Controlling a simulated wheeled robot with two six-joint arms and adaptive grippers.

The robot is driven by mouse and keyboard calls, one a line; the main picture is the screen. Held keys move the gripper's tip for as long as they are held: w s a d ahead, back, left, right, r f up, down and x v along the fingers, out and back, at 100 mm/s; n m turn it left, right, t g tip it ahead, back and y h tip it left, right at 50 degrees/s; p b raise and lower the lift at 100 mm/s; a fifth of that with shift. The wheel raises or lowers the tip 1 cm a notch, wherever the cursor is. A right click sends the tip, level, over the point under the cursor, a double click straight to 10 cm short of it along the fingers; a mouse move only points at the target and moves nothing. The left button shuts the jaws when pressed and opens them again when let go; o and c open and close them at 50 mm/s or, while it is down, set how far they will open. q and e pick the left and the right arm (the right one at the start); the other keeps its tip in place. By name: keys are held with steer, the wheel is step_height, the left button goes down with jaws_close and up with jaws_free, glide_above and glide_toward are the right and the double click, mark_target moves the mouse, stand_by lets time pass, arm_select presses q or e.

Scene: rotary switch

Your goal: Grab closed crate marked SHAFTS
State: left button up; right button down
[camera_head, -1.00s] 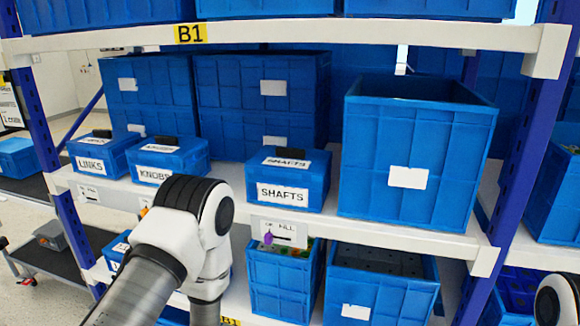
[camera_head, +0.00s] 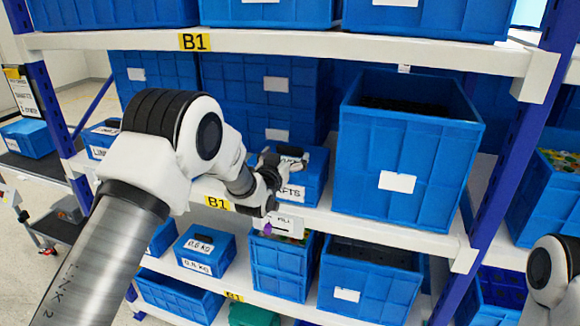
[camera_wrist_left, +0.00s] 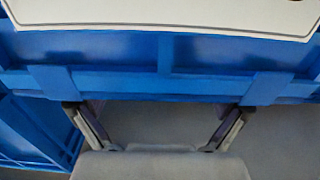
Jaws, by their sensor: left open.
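The closed blue crate marked SHAFTS (camera_head: 313,186) stands on the middle shelf in the head view, partly hidden behind my left gripper. Its black handle (camera_head: 291,151) shows on top. My left gripper (camera_head: 292,157) is open at the crate's top and front; I cannot tell whether it touches. In the left wrist view, the two fingers (camera_wrist_left: 158,108) are spread wide in front of a blue crate wall (camera_wrist_left: 200,55) with a white label. My right gripper is not in view; only part of my right arm shows at the lower right.
A tall open blue crate (camera_head: 408,150) stands close to the right of the SHAFTS crate. Large blue crates (camera_head: 258,95) stand behind it. The upper shelf edge (camera_head: 290,39) runs above, and smaller crates (camera_head: 205,250) stand on the shelf below.

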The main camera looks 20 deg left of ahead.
arm_select(q)
steer(key=shift+w, duration=1.15)
steer(key=c, duration=1.6)
steer(key=shift+c, duration=0.4)
steer(key=shift+r, duration=0.15)
